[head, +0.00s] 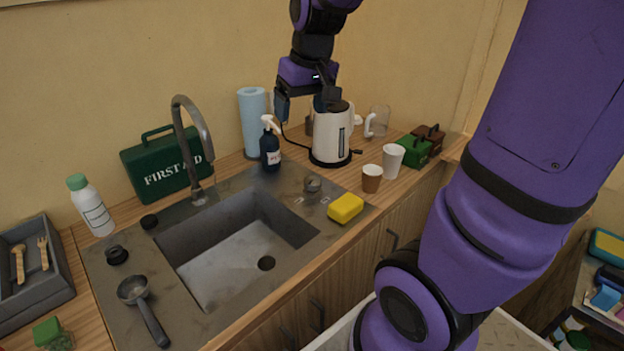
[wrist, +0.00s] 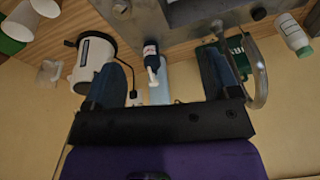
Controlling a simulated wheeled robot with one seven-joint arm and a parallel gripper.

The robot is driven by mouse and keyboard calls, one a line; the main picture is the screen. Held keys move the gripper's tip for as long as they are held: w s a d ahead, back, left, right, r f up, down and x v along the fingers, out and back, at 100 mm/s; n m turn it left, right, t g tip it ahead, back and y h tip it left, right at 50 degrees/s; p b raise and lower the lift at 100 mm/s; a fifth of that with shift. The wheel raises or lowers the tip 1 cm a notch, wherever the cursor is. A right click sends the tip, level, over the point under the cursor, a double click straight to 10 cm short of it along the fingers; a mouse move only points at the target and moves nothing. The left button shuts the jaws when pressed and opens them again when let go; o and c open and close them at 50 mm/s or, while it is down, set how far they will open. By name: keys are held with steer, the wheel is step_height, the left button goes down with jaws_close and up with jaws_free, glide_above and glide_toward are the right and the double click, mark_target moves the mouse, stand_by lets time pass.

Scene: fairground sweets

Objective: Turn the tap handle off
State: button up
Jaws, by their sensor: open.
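The grey metal tap (head: 190,140) stands at the back of the sink, its curved spout reaching over the basin (head: 235,255). A round grey knob (head: 312,184), which looks like the tap handle, sits on the steel top right of the basin, with small marks beside it. It seems to show at the top of the wrist view (wrist: 121,9); its setting is too small to tell. My gripper (head: 302,108) is open and empty, high near the kettle and spray bottle, apart from the knob. Its spread fingers also show in the wrist view (wrist: 165,82).
A white kettle (head: 331,135), dark spray bottle (head: 269,150) and blue paper roll (head: 253,120) stand behind the knob. A yellow sponge (head: 346,208) and two cups (head: 372,180) are to its right. A green first aid box (head: 165,165) is behind the tap.

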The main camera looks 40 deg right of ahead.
steer(key=w+d+f+g, duration=0.1)
steer(key=w+d+f, duration=0.4)
steer(key=w+f, duration=0.25)
steer(key=m+g, duration=0.1)
steer(key=g, duration=0.1)
glide_above(312, 179)
step_height(312, 179, down, 10)
step_height(312, 179, down, 11)
steer(key=shift+f, duration=0.1)
steer(key=c, duration=0.9)
steer(key=shift+m, duration=1.7)
steer(key=o, duration=0.9)
